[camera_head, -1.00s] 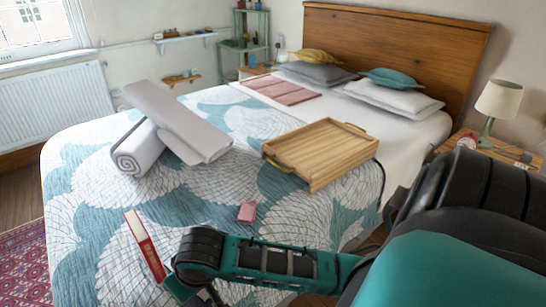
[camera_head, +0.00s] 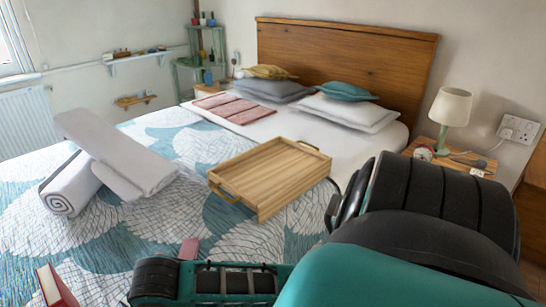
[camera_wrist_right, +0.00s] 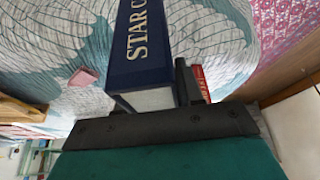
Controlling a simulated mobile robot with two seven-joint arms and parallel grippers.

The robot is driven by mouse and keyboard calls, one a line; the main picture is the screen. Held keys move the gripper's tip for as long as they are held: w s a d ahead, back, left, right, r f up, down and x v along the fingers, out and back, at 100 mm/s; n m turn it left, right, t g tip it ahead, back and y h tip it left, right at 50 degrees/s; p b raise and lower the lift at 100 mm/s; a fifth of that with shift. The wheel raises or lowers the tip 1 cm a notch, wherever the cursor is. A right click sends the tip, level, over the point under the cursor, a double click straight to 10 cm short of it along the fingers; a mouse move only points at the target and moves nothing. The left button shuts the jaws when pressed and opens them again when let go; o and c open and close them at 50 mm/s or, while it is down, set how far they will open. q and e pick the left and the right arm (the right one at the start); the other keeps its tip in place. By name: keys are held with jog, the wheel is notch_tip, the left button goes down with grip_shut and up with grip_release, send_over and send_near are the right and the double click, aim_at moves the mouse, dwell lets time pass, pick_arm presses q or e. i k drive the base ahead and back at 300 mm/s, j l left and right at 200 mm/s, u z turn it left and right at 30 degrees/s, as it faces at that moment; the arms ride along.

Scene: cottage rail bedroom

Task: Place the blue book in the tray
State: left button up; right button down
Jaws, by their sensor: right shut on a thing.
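The blue book (camera_wrist_right: 143,45), dark blue with pale spine lettering, is in the right wrist view. My right gripper (camera_wrist_right: 150,98) is shut on its near end and holds it over the bed. Neither the book nor the gripper's fingers show in the head view, where my right arm crosses the lower right. The tray (camera_head: 236,187) is a shallow, light wooden box with handles, lying empty on the bed beyond my arm. A wooden edge, likely the tray's, shows at the left of the right wrist view. My left gripper is not in view.
A red book (camera_head: 55,287) is at the bed's lower left; it also shows in the right wrist view (camera_wrist_right: 201,84). A small pink block (camera_head: 188,249) lies near my arm. Rolled and folded grey towels (camera_head: 100,165) lie left of the tray. Pillows (camera_head: 345,110) are behind it.

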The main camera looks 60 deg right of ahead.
aim_at(265, 179)
jog(key=k+l+u, duration=0.1)
jog(key=l, duration=0.35)
jog(key=k+l+u, duration=0.1)
jog(key=l, duration=0.3)
jog(key=k+l, duration=0.1)
jog(key=l, duration=0.3)
jog(key=k+l+u, duration=0.15)
jog(key=l, duration=0.3)
jog(key=k+l+u, duration=0.1)
jog(key=l, duration=0.3)
jog(key=k+l+u, duration=0.1)
jog(key=l, duration=0.3)
jog(key=k+l, duration=0.25)
jog(key=l+u, duration=0.05)
jog(key=l, duration=0.05)
